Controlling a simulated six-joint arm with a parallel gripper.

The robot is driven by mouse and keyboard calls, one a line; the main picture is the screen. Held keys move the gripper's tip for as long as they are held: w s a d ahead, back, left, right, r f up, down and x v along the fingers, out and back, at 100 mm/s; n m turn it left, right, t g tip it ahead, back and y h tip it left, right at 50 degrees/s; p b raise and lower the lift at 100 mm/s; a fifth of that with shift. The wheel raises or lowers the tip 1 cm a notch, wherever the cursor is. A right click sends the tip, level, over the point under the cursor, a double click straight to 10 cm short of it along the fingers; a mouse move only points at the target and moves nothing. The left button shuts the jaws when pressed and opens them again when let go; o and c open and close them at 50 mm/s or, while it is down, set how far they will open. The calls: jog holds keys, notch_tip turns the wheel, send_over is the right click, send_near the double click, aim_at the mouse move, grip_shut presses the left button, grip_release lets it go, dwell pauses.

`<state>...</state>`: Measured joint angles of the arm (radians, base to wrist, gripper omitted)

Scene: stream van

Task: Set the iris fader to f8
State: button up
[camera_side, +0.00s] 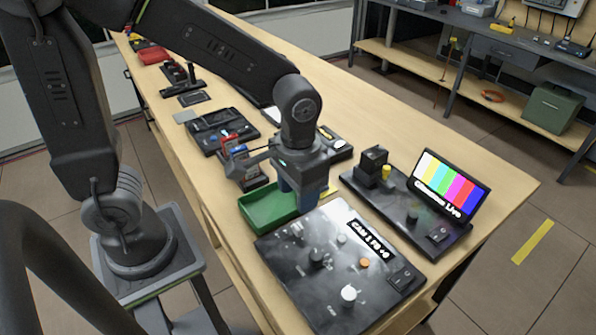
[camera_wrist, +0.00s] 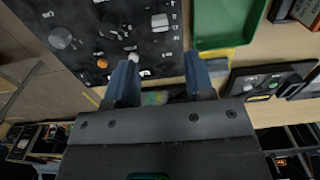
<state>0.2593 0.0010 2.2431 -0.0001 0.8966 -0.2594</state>
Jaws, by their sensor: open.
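The dark control panel (camera_side: 275,248) lies on the bench below and in front of my gripper. In the wrist view the panel (camera_wrist: 85,55) fills the upper left. A pale cap (camera_wrist: 160,21) sits beside a column of small scale marks near its edge. It looks like the iris fader, but the marks are too small to read. The panel's display (camera_side: 368,239) shows white text that I cannot read surely. My gripper (camera_side: 297,205) is open and empty above the panel's far edge, apart from the cap. Its two blue fingers (camera_wrist: 161,75) stand wide apart in the wrist view.
On the panel are a white knob (camera_side: 348,293), an orange button (camera_side: 365,263) and a dark knob (camera_side: 317,257). A green tray (camera_side: 262,212) stands close left of my gripper. A colour-bar screen (camera_side: 448,185) stands on another console to the right. More gear lies behind.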

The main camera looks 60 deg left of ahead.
jog(key=shift+r, duration=2.25)
jog(key=s+a+r+t, duration=0.5)
jog(key=s+a, duration=0.2)
jog(key=shift+a+r+t, duration=0.25)
jog(key=shift+r+t, duration=0.05)
dwell(1.2)
